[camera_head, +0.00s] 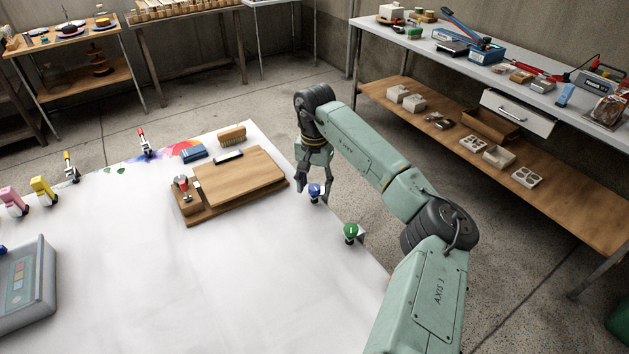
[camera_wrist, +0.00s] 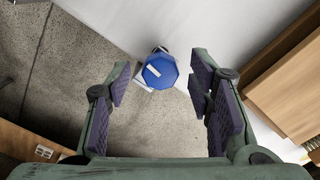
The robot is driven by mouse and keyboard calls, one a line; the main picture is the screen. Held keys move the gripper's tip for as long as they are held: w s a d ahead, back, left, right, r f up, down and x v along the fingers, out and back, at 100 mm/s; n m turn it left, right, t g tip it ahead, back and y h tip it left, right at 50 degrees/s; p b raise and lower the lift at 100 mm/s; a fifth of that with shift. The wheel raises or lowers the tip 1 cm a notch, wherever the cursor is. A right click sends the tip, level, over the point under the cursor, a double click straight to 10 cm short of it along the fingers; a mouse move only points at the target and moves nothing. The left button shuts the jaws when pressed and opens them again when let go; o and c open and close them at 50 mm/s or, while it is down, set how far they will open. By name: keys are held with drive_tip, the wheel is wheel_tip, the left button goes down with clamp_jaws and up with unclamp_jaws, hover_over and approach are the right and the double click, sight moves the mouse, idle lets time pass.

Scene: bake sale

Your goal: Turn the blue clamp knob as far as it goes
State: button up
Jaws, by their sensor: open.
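The blue clamp knob (camera_head: 314,190) sits at the right edge of the white table (camera_head: 255,260), on a small clamp. In the wrist view the blue knob (camera_wrist: 160,71) shows from above, faceted, with a white mark on its top. My gripper (camera_head: 314,190) points down at the knob from above. In the wrist view my gripper (camera_wrist: 158,92) is open, with one finger to each side of the knob's line. The knob appears beyond the fingertips and centred between them. I cannot tell whether any finger touches it.
A green clamp knob (camera_head: 350,231) stands on the same edge, nearer. A grey shelf table (camera_head: 480,68) stands at the right.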

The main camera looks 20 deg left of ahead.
drive_tip(key=shift+c, duration=0.2)
clamp_jaws()
idle(0.5)
